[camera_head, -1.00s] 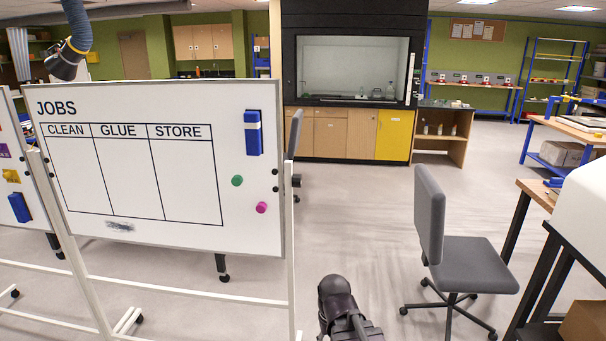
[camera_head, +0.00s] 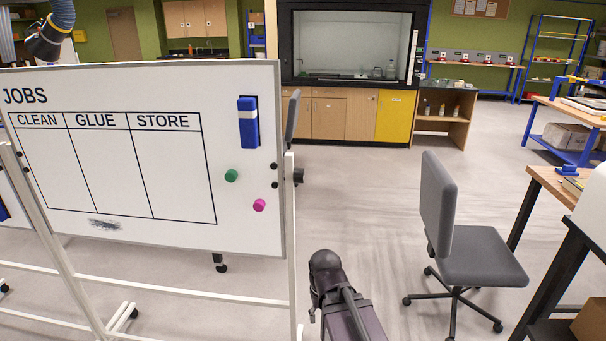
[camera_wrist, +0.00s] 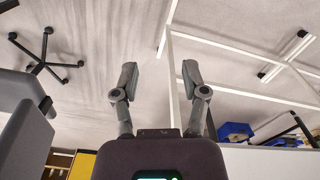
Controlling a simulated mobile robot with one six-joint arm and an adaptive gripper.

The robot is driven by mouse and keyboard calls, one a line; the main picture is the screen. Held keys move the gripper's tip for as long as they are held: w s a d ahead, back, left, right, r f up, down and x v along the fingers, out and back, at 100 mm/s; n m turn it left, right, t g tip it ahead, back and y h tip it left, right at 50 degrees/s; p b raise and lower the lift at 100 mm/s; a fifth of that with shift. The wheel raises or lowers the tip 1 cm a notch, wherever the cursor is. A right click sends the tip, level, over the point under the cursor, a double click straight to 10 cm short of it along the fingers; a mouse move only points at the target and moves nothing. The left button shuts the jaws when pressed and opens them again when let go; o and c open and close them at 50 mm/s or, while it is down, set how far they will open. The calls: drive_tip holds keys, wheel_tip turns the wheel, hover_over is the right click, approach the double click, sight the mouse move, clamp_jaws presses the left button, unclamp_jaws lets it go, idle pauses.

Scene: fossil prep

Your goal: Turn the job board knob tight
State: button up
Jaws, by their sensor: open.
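The job board (camera_head: 180,235) is a white panel headed JOBS on a white wheeled frame, at the left of the head view. My gripper (camera_wrist: 159,75) is open and empty in the wrist view, away from the knobs. No knob is recognisable there.
A grey office chair (camera_head: 480,258) stands right of my arm, near a wooden-topped bench (camera_head: 555,185). Another chair (camera_head: 292,115) is partly hidden behind the board. A blue eraser (camera_head: 248,122), a green magnet (camera_head: 231,175) and a pink magnet (camera_head: 259,205) are on the board.

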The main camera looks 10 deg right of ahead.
drive_tip(key=o, duration=0.5)
drive_tip(key=shift+o, duration=0.5)
drive_tip(key=shift+w+a+r, duration=0.1)
drive_tip(key=shift+w, duration=0.1)
drive_tip(key=w+r+n+t+y+p, duration=0.1)
drive_tip(key=w+r+n+y+p, duration=0.4)
drive_tip(key=w+r+n+y, duration=0.65)
drive_tip(key=w+d+r+n+t+y+p, duration=0.2)
drive_tip(key=w+d+r+t+y+p, duration=0.1)
drive_tip(key=w+d+r, duration=0.9)
wheel_tip(320, 180, up, 4)
drive_tip(key=d+t+y, duration=0.1)
drive_tip(key=y, duration=0.1)
drive_tip(key=shift+w+d+f+t+y+p, duration=0.2)
drive_tip(key=shift+w+d+t+y+p, duration=0.05)
drive_tip(key=shift+w+t+y+p, duration=0.1)
